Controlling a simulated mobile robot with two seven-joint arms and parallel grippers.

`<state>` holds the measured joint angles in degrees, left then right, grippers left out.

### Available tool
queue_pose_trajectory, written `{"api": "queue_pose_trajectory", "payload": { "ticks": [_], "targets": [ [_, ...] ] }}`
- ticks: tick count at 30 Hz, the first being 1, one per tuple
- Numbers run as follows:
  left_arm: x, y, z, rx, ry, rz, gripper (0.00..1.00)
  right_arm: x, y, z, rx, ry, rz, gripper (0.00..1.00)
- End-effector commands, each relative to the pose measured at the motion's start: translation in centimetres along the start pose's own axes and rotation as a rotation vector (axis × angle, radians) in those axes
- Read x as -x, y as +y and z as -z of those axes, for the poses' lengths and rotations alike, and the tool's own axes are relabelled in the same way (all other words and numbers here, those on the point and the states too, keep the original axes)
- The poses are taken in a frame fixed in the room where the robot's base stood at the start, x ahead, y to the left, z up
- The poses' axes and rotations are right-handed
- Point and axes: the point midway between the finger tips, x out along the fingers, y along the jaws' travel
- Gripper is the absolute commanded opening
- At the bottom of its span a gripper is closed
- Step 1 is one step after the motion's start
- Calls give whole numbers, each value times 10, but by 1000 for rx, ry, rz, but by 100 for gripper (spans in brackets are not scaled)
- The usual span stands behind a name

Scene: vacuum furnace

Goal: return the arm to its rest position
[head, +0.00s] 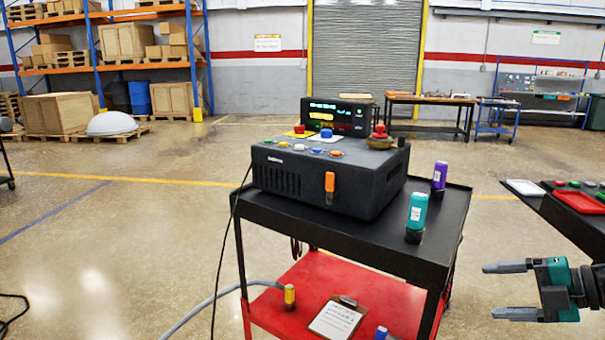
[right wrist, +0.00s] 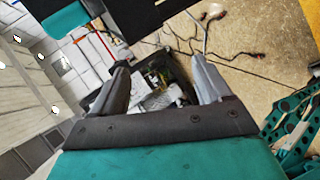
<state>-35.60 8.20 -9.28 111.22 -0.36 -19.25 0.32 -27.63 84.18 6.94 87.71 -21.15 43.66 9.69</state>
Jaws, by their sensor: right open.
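My right gripper (head: 505,290) shows at the lower right of the head view. Its two grey fingers point left and are spread apart, with nothing between them. It is to the right of the black cart, clear of it. In the right wrist view the two fingers (right wrist: 160,85) are also apart, and a dark bin with light scraps shows beyond them. My left gripper is not in the head view.
A black-topped cart (head: 300,225) carries a black control box (head: 300,180), a teal bottle (head: 417,212) and a purple bottle (head: 439,176). A clipboard (head: 336,319) lies on its red lower shelf. A dark table with a red tray (head: 580,202) stands at right.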

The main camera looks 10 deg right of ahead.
Motion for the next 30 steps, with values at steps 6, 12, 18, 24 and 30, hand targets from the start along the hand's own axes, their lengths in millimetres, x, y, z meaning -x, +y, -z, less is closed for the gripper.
{"api": "queue_pose_trajectory", "payload": {
  "ticks": [6, 12, 18, 24, 30],
  "targets": [
    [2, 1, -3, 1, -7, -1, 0, -39, -85, 22, -341, -136, -208, 77],
    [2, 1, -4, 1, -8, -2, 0, -77, -152, 61, -674, -267, -325, 77],
    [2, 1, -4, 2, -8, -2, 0, -119, -203, 121, -1029, -380, -376, 77],
    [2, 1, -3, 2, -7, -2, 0, -160, -228, 189, -1359, -449, -366, 77],
    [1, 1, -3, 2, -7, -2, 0, -182, -232, 230, -1544, -468, -336, 77]
  ]
}}
